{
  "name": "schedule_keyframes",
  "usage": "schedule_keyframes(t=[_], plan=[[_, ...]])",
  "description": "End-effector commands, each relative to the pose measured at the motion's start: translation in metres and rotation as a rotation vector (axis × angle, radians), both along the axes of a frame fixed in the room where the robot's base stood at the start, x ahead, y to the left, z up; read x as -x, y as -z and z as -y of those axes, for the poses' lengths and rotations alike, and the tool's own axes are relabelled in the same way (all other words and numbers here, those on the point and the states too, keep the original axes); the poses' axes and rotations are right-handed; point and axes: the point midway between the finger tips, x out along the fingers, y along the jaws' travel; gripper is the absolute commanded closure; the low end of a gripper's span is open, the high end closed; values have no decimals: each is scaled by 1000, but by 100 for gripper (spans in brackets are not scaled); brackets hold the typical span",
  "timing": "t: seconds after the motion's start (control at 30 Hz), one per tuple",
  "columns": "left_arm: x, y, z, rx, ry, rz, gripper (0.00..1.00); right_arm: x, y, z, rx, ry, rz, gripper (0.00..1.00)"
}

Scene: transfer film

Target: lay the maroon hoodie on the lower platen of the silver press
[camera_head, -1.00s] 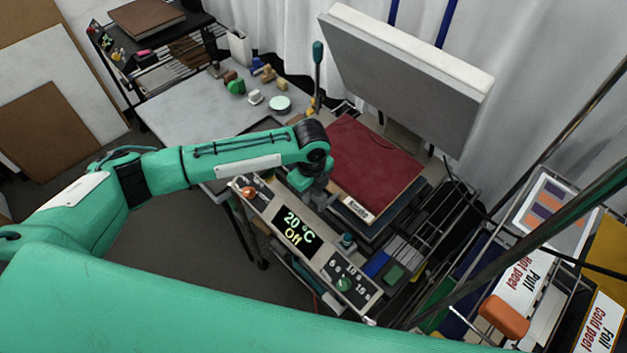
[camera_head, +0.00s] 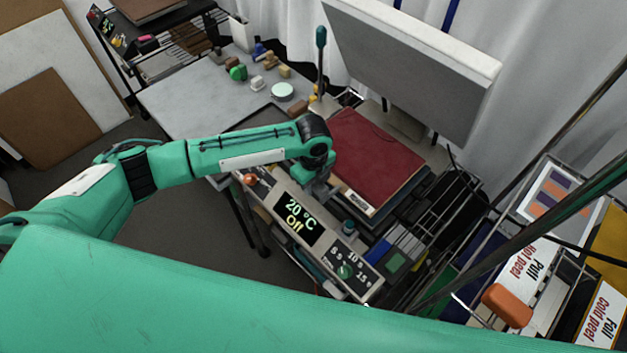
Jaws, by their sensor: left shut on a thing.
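The maroon hoodie (camera_head: 377,158) lies folded and flat on the lower platen (camera_head: 407,197) of the silver press, covering most of it. A dark strip of the platen's edge shows along the hoodie's right side. A small white label sits at the hoodie's near edge. The press's upper platen (camera_head: 410,70) is raised and tilted open behind. My left gripper (camera_head: 319,190) points down at the hoodie's near left edge, shut on the hoodie; its fingertips are partly hidden by the wrist. My right gripper is not in view.
The press control panel (camera_head: 305,235) reads 20 °C and Off. A lever (camera_head: 320,55) stands left of the press. A grey table (camera_head: 200,103) with small items is at the left. A rack (camera_head: 540,250) with foil boxes and an orange handle (camera_head: 507,305) is at the right.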

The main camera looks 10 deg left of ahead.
Motion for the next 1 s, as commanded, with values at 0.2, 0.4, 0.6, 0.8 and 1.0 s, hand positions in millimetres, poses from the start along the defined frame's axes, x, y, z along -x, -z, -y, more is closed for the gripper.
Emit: schedule_keyframes(t=[0.2, 0.4, 0.6, 0.8, 1.0], plan=[[0, -1, 0, 1, 0, 2, 100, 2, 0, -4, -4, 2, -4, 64], [0, 3, 0, 1, 0, 2, 100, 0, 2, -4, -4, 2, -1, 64], [0, 6, 0, 1, 0, 2, 71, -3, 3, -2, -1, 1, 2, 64], [0, 6, 0, 1, 0, 1, 47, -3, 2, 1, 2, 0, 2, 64], [0, 6, 0, -1, 0, -1, 47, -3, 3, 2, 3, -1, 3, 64]])
